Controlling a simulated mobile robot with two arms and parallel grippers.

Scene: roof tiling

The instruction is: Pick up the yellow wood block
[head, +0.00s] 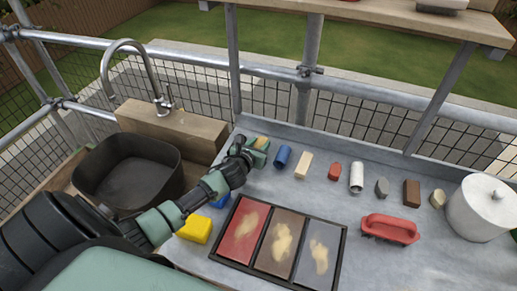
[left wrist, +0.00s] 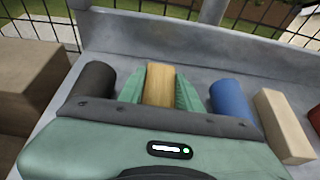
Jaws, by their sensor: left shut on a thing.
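The yellow wood block (left wrist: 160,84) sits between the two green fingers of my left gripper (left wrist: 160,92) in the left wrist view. The fingers are shut on its sides. In the head view my left gripper (head: 257,152) is at the back left of the grey worktop, and only the top of the block (head: 262,141) shows. I cannot tell whether the block still touches the worktop. My right gripper is not in view.
A dark cylinder (left wrist: 92,82) stands left of the gripper; a blue cylinder (head: 282,157) and a pale wood block (head: 303,165) stand right. Several small objects continue toward a white pot (head: 482,208). A three-panel tray (head: 345,243), red brush (head: 391,229) and yellow sponge (head: 195,230) lie nearer.

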